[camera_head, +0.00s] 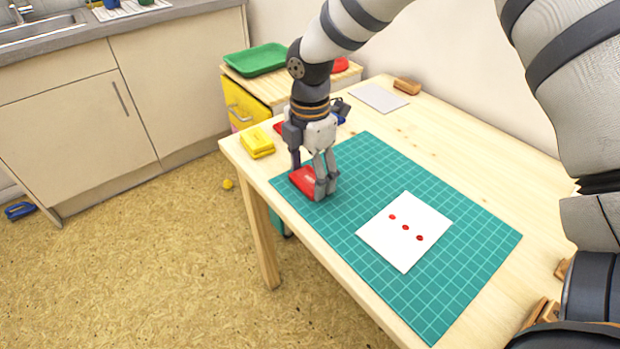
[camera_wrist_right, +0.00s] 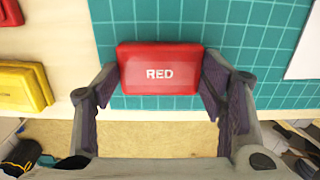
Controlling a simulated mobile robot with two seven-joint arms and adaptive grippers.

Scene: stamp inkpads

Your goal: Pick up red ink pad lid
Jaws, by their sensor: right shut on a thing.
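The red ink pad lid (camera_head: 303,180) is marked "RED" and lies at the near left corner of the green cutting mat (camera_head: 440,250). In the right wrist view the lid (camera_wrist_right: 160,60) sits lengthwise between my two fingers. My right gripper (camera_head: 312,186) reaches down over it and is shut on its two short sides; the gripper also shows in the right wrist view (camera_wrist_right: 160,85). I cannot tell whether a pad base is under the lid or whether the lid is off the mat. My left gripper is not in view.
A yellow ink pad (camera_head: 257,142) and a red piece (camera_head: 279,127) are beside the mat, with a blue item (camera_head: 341,120) behind my wrist. A white card (camera_head: 404,232) with three red dots lies on the mat. A grey sheet (camera_head: 378,98) lies at the back.

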